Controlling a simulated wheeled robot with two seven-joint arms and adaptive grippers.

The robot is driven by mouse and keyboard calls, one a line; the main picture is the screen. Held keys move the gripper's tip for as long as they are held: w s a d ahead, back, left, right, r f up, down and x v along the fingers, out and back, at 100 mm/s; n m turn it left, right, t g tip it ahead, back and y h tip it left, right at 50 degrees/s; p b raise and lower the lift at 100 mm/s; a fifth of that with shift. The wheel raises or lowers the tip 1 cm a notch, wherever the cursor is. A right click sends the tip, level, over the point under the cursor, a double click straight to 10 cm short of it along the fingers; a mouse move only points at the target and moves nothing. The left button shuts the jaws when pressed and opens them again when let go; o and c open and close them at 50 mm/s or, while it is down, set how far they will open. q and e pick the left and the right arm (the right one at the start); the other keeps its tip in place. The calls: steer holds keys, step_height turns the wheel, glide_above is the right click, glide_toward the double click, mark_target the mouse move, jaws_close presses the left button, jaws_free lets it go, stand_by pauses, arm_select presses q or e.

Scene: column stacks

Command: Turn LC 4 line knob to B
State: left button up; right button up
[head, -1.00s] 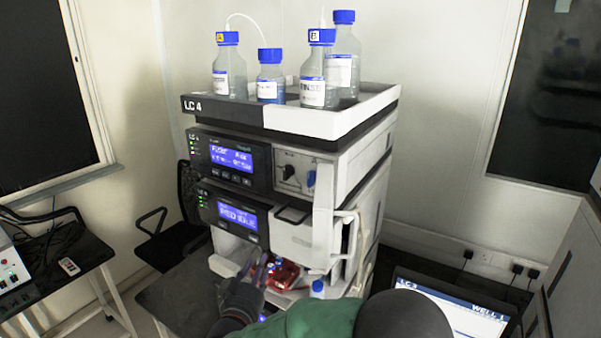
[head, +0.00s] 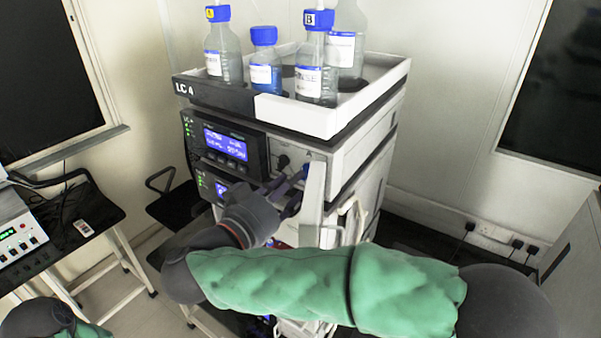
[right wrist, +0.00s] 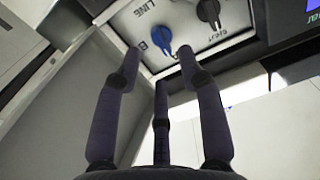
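The LC 4 stack (head: 225,100) stands in the middle of the head view. On its upper unit is a small light panel with a black knob (head: 283,161) and a blue knob (head: 305,170). In the right wrist view the blue knob (right wrist: 162,38) sits by the letters "LINE" and "B"; the black knob (right wrist: 208,10) is by "SHUT". I cannot tell the blue knob's exact setting. My right gripper (head: 290,192) is in front of this panel. In the right wrist view its fingers (right wrist: 160,62) are spread, empty, on either side below the blue knob. My left gripper is out of view.
Bottles with blue caps, including bottle A (head: 222,50) and bottle B (head: 313,65), stand in the white tray (head: 340,115) on top. A side table (head: 60,225) is at left.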

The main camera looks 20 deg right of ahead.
mark_target(306, 171)
steer(key=shift+x, duration=2.1)
jaws_close()
